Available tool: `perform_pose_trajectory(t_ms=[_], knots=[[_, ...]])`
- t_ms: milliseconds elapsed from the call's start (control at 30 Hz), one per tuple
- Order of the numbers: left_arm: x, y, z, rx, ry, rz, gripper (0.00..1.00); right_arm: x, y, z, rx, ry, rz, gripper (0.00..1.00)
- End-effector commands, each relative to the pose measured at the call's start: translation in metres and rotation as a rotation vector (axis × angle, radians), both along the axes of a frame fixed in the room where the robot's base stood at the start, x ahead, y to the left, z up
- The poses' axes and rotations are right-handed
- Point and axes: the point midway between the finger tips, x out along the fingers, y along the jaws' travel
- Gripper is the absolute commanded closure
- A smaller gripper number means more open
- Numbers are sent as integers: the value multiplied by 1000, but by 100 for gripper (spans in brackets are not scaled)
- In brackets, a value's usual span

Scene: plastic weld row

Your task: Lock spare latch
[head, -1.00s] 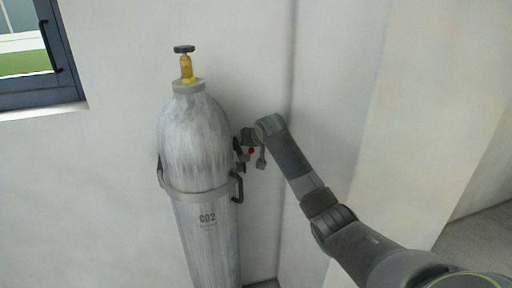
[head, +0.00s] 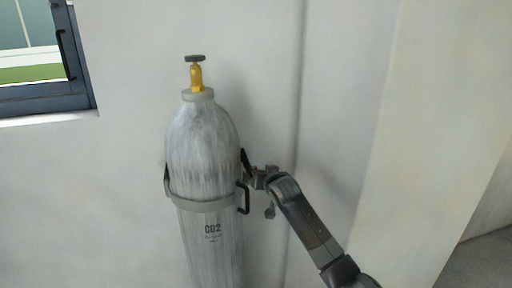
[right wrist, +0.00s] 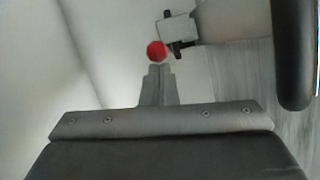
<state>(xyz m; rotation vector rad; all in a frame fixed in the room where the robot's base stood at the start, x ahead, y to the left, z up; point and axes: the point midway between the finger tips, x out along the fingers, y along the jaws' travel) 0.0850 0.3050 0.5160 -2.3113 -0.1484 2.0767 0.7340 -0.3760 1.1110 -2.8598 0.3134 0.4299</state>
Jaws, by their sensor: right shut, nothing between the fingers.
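A red ball-shaped knob (right wrist: 157,51) shows in the right wrist view, just beyond my right gripper's fingertips (right wrist: 158,68). A light grey block with a dark pin (right wrist: 178,28) sits beside the knob, next to the cylinder's side. I cannot tell whether the fingertips touch the knob. In the head view my right gripper (head: 257,178) is at the right side of the grey CO2 cylinder (head: 206,145), near its collar. It is shut with nothing between its fingers. The knob is hidden in the head view. My left gripper is not in view.
A grey collar (head: 205,205) rings the cylinder, with a black handle (head: 244,197) on its right side. A yellow valve (head: 196,76) tops the cylinder. A pale wall (head: 335,110) stands close behind, and a window (head: 40,55) is at upper left.

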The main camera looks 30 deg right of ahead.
Motion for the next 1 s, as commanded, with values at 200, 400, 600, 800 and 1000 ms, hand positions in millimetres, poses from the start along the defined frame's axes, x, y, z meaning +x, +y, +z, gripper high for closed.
perform_pose_trajectory(t_ms=[200, 400, 600, 800, 1000], knots=[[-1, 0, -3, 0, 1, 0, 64, -2, 0, -6, 0, 3, 0, 100], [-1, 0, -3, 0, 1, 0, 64, -2, 0, -9, 2, 7, -1, 100], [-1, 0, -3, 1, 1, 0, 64, -3, 0, -11, 4, 12, -1, 100], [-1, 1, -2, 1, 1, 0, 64, -3, 0, -11, 5, 15, -2, 100], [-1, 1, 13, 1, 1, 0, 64, 1, -1, 7, 3, 13, -1, 100]])
